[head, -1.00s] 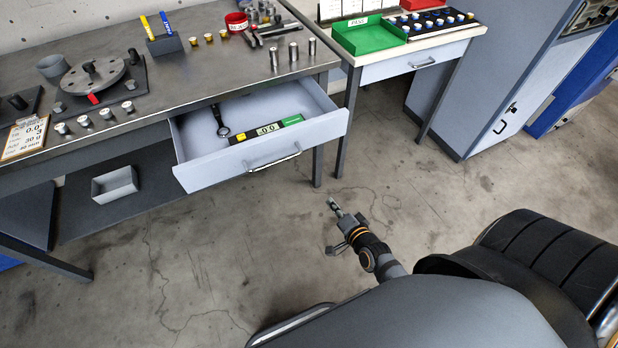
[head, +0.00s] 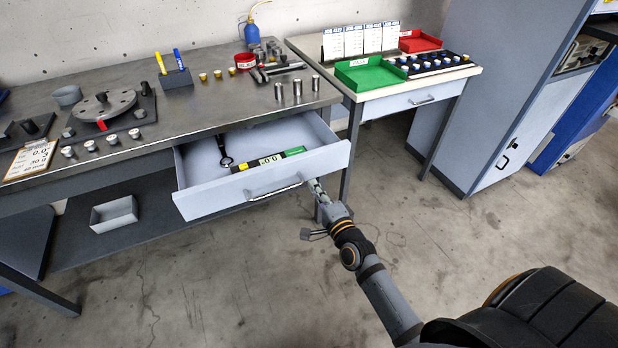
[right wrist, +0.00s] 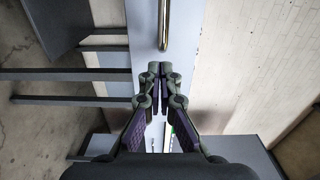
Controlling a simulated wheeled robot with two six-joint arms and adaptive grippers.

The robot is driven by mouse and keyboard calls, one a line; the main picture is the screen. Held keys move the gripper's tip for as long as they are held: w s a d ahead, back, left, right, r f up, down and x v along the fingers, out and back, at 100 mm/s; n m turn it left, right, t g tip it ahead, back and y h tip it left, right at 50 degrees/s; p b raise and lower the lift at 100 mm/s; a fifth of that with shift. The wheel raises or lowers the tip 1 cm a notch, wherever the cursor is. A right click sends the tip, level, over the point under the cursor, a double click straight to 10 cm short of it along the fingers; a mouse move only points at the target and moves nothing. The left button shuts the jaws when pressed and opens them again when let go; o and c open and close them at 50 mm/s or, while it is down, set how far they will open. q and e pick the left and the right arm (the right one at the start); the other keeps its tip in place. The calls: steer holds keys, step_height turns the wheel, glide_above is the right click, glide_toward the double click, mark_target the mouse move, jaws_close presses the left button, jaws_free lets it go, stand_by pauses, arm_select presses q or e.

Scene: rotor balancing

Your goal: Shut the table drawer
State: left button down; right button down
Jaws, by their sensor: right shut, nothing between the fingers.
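The table drawer (head: 225,194) is pulled out from the left workbench. It is light grey with a bar handle (head: 274,190) on its front, and the handle also shows at the top of the right wrist view (right wrist: 164,25). Inside lie a dark ring-ended tool (head: 223,152) and a level-like instrument (head: 268,160) with a display. My right gripper (head: 315,184) is shut and empty, close to the right end of the drawer front. In the right wrist view its fingertips (right wrist: 159,68) are together over the drawer front, below the handle's end; contact cannot be told. My left gripper is not in view.
The workbench top (head: 225,110) carries a rotor disc (head: 104,104), small weights and a pen holder. A bench leg (head: 351,150) stands just right of the drawer. A second table with a green tray (head: 371,75) is at the back right. Floor before the drawer is clear.

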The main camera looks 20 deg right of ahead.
mark_target(304, 171)
steer(key=w, duration=0.3)
steer(key=shift+w, duration=0.4)
steer(key=shift+w+a, duration=0.1)
steer(key=shift+w, duration=0.15)
